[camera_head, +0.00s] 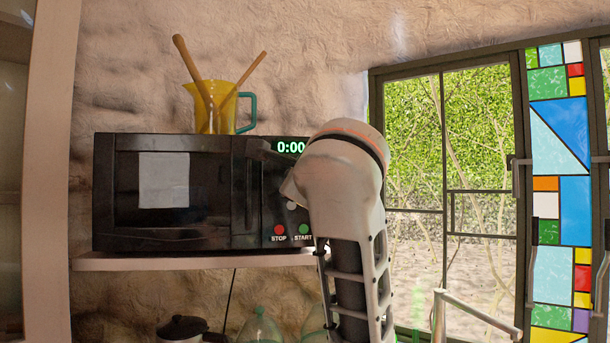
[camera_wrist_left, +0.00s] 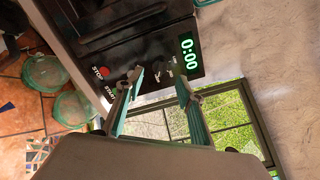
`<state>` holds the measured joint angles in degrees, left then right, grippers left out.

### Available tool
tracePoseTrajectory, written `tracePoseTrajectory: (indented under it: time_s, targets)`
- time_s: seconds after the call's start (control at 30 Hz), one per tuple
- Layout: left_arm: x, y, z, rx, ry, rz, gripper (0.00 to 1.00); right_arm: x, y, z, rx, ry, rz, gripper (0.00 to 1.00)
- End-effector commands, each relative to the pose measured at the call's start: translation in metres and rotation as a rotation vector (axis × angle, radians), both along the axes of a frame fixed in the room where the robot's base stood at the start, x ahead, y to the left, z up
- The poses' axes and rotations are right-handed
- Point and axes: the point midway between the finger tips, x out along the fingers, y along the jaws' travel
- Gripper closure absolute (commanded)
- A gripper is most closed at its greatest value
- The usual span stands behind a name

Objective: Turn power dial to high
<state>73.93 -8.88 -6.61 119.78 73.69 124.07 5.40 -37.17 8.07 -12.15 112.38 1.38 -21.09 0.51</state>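The black microwave (camera_head: 215,195) stands on a shelf, its control panel at its right end. In the head view a small grey knob (camera_head: 292,205) shows above the red STOP and green START buttons, partly beside my arm. In the left wrist view the panel has small dial-like parts near the fingertips and a green 0:00 display (camera_wrist_left: 188,53). I cannot tell which is the power dial or its setting. My left gripper (camera_wrist_left: 157,82) is open, its two teal fingers apart and pointing at the panel. Contact is unclear. My right gripper is not in view.
A yellow pitcher (camera_head: 216,107) with wooden utensils stands on the microwave. The shelf (camera_head: 180,261) runs below it, with a dark pot (camera_head: 182,328) and green glass jars (camera_head: 259,327) underneath. A framed window (camera_head: 480,110) is at the right.

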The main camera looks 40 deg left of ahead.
Motion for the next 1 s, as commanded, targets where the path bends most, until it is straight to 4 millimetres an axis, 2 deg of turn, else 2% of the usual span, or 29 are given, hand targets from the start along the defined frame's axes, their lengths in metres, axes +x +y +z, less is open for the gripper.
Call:
tracePoseTrajectory:
  time_s: [0.2,0.4,1.0]
  targets:
    - [-0.025,-0.032,0.000,-0.003,-0.002,-0.005,0.62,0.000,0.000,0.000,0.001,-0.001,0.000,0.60]
    - [-0.039,-0.049,0.000,-0.001,0.001,-0.002,0.62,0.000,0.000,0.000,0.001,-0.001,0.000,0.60]
    - [-0.044,-0.054,0.000,-0.001,0.001,0.001,0.62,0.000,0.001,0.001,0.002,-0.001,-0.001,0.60]
